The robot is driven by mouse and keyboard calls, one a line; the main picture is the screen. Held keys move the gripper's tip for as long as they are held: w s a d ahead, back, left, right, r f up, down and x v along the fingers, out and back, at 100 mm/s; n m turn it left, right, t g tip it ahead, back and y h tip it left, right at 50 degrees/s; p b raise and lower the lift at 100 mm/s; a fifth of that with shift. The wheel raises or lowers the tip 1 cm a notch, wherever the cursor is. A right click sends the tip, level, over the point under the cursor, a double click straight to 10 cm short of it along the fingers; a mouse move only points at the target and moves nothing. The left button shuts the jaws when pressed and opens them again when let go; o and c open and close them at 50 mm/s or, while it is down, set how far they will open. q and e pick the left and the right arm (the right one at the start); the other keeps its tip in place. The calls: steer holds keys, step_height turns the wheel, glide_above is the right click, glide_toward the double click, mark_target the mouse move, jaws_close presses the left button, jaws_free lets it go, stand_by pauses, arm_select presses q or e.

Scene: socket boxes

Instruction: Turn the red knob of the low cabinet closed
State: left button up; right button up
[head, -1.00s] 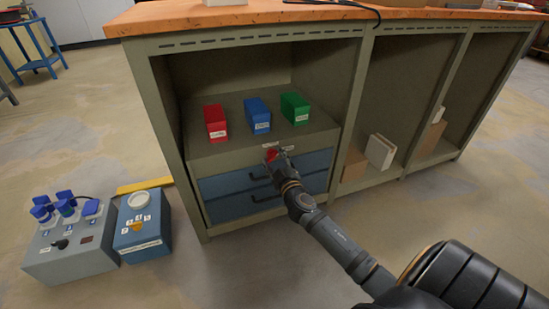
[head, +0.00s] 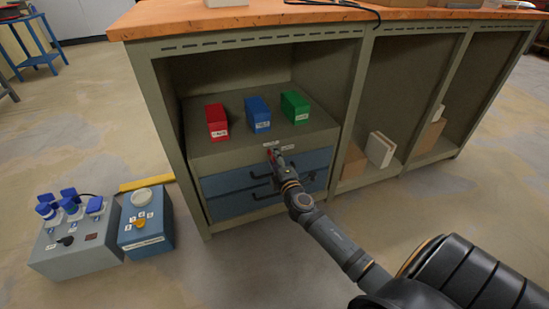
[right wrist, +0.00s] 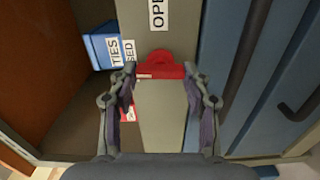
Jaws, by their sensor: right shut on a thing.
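The low cabinet (head: 235,158) stands under the orange bench top, with a red knob (head: 270,153) on its front above the blue drawers. My right gripper (head: 277,156) reaches the knob from the front and is shut on it. In the right wrist view the red knob (right wrist: 165,70) lies between the fingertips of my right gripper (right wrist: 160,72), its bar running across from one to the other. A label reading "OPE…" (right wrist: 158,12) is above it, and one ending in "SED" (right wrist: 129,52) is at its upper left. My left gripper is not in view.
Red (head: 216,122), blue (head: 257,114) and green (head: 295,107) boxes stand on the cabinet top. Two drawer handles (head: 262,197) stick out below the knob. A grey socket box (head: 75,250) and a blue box (head: 146,222) are on the floor at left.

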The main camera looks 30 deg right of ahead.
steer(key=shift+n, duration=0.5)
steer(key=o, duration=1.2)
steer(key=shift+a, duration=0.1)
steer(key=shift+c, duration=0.2)
steer(key=v, duration=1.2)
